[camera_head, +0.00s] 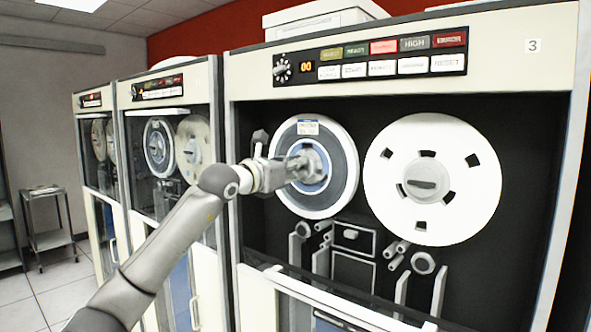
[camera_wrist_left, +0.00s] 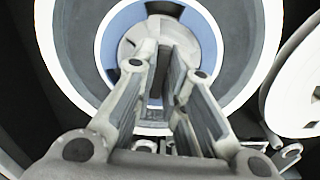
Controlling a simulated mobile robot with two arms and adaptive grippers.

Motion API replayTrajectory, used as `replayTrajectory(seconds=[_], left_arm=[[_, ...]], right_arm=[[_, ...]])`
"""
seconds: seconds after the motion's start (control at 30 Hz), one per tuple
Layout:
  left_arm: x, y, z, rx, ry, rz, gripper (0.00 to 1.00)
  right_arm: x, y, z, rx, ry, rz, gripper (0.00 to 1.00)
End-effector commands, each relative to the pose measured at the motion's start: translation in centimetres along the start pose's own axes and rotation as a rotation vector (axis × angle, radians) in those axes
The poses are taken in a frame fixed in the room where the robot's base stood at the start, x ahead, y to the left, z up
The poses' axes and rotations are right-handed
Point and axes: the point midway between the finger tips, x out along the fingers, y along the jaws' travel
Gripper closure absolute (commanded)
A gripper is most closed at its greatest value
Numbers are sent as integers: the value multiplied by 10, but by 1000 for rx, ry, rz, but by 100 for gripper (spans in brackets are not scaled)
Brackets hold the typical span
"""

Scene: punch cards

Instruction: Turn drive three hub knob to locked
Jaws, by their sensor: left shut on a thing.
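Drive three (camera_head: 532,46) is the large cabinet with the "3" label. Its left reel (camera_head: 340,195) has a blue centre and a grey round hub; the hub also shows in the left wrist view (camera_wrist_left: 168,28). My left gripper (camera_head: 303,167) reaches in from the left, in front of this hub. In the left wrist view its fingers (camera_wrist_left: 160,76) are on both sides of the hub knob's upright bar (camera_wrist_left: 156,84), shut on it. The fingers hide much of the knob. The right gripper is not in view.
A white reel (camera_head: 390,180) with its own hub knob (camera_head: 424,186) is close on the right. Rollers and guides (camera_head: 352,238) sit below the reels. A button panel (camera_head: 370,56) is above. More drives (camera_head: 160,150) stand on the left.

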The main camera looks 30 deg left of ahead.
Motion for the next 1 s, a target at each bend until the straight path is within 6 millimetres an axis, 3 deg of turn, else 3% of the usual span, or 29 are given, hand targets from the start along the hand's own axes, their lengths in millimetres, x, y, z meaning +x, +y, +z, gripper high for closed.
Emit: replayTrajectory(seconds=[1.0], left_arm=[[0, -5, -3, 937, 2, -1, 100]], right_arm=[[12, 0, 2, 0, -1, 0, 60]])
